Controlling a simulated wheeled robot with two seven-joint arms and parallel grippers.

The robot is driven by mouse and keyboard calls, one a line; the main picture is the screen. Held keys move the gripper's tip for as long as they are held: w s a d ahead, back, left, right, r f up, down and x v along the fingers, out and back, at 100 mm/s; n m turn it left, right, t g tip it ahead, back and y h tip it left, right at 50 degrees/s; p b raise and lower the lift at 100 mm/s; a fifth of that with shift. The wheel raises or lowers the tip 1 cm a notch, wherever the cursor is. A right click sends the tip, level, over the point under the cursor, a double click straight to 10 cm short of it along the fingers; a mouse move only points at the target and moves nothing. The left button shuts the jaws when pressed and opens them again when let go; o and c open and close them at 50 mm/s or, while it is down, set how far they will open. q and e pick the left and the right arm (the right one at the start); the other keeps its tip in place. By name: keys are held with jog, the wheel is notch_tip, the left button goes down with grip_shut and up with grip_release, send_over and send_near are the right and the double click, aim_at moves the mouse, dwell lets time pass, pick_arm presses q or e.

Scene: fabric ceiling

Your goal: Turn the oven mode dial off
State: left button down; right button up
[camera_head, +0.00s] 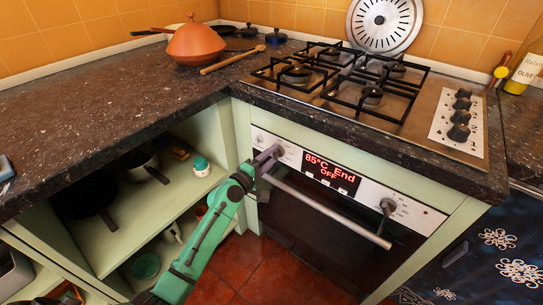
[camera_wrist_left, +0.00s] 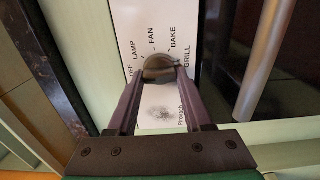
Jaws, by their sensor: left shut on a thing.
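The oven mode dial (camera_wrist_left: 160,66) is a rounded metallic knob on the white panel, with OFF, LAMP, FAN, BAKE and GRILL printed around it. My left gripper (camera_wrist_left: 158,78) is shut on it, one finger on each side. In the head view the left gripper (camera_head: 272,153) reaches the left end of the oven's control panel (camera_head: 415,210), and its fingers largely cover the dial. The oven display (camera_head: 330,171) reads "85°C End OFF" in red. Which label the dial points to cannot be told. My right gripper is not in view.
The oven handle (camera_head: 330,211) is a metal bar just below the panel, close to my left gripper. Another knob (camera_head: 387,206) is on the panel's right. The gas hob (camera_head: 360,85) and dark countertop (camera_head: 90,110) are above. Open shelves (camera_head: 150,215) are at left.

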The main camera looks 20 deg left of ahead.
pick_arm(q)
jog(key=shift+c, duration=1.6)
grip_release()
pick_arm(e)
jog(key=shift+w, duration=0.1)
pick_arm(q)
jog(key=b+v, duration=0.1)
jog(key=v, duration=1.3)
jog(key=shift+s+b, duration=0.25)
jog(key=shift+b, duration=0.05)
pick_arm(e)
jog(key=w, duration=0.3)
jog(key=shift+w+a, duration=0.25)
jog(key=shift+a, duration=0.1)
